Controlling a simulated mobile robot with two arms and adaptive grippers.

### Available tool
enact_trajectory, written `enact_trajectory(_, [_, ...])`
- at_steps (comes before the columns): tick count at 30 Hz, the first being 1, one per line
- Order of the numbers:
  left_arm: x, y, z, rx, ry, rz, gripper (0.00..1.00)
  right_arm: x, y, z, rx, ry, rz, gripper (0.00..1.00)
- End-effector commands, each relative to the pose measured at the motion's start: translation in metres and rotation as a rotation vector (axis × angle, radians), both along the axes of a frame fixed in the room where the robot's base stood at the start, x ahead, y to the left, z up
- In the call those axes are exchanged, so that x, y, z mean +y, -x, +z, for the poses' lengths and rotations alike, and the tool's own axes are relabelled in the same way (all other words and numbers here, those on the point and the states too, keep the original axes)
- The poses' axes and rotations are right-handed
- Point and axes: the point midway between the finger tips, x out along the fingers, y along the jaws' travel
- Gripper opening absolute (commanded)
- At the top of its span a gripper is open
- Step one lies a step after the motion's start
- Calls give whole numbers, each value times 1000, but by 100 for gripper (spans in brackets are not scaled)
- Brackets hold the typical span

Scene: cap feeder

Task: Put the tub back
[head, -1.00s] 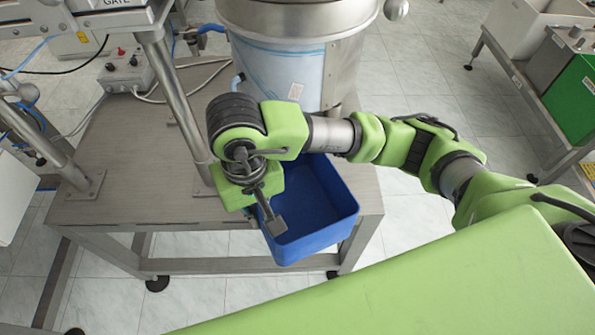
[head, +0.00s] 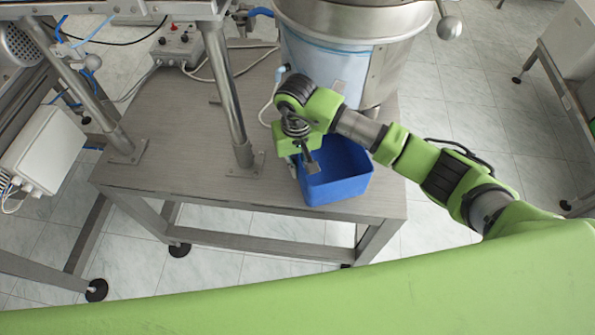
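The blue tub (head: 343,188) is open-topped and looks empty. In the head view it is at the front right of the grey table (head: 190,165), in front of the steel drum, with its near wall close to the table's front edge. My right gripper (head: 308,163) is at the tub's left wall, with one dark finger showing inside the rim. The other finger is hidden, and the gripper appears shut on that wall. I cannot tell whether the tub's bottom touches the table top. My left gripper is out of view.
The steel drum (head: 390,60) with a blue-white wrap stands behind the tub. A steel post (head: 226,90) rises from the table left of my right gripper. A small control box (head: 176,46) with cables sits at the back. The front left table top is clear.

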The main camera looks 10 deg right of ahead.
Motion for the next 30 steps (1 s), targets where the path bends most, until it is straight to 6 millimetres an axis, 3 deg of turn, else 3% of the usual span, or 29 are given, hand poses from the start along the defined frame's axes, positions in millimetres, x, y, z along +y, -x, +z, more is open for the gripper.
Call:
enact_trajectory(9, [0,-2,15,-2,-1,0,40,-1,-3,-33,1,0,-1,0])
enact_trajectory(14, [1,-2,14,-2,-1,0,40,-1,-3,-34,-1,0,-1,0])
enact_trajectory(17, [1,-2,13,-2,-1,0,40,-1,-3,-34,0,0,-1,21])
enact_trajectory(30, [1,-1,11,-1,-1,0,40,-1,-4,-26,-3,1,-1,21])
